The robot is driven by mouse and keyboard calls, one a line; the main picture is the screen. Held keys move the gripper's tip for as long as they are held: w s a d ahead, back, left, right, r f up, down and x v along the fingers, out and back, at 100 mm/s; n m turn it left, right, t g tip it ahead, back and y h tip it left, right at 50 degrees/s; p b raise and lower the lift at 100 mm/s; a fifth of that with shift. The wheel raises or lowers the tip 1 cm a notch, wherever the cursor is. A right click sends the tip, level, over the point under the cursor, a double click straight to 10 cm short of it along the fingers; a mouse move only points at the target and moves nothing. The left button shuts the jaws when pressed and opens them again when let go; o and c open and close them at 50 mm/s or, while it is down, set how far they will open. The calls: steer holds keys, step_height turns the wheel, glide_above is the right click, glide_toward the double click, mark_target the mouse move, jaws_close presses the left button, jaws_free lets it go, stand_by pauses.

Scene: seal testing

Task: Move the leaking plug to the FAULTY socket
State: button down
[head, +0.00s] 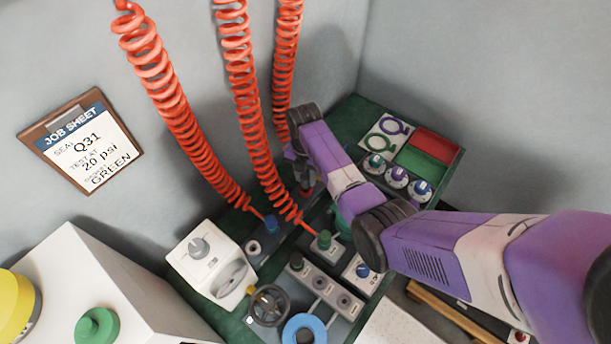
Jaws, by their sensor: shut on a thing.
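My gripper (300,172) is at the back of the bench, mostly hidden by my own wrist and arm. It is shut at the lower end of the right coiled red hose (287,60), on what looks like that hose's plug; the plug is largely hidden. A blue plug (271,223) ends the left hose (165,85) and stands upright on a grey strip. A green plug (324,239) ends the middle hose (240,85) and also stands upright. Socket labels are too small to read, so I cannot tell which is FAULTY or which plug leaks.
A grey block with ports (322,283), a valve wheel (268,305), a blue ring (304,328) and a white gauge box (210,262) crowd the front. A tray with red (436,146) and green areas is back right. A job sheet (85,145) hangs on the wall.

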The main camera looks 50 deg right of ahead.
steer(key=shift+f+b, duration=0.95)
steer(key=shift+f, duration=0.5)
stand_by(0.3)
steer(key=c, duration=0.9)
jaws_free()
steer(key=shift+c, duration=0.2)
steer(key=shift+r, duration=3.95)
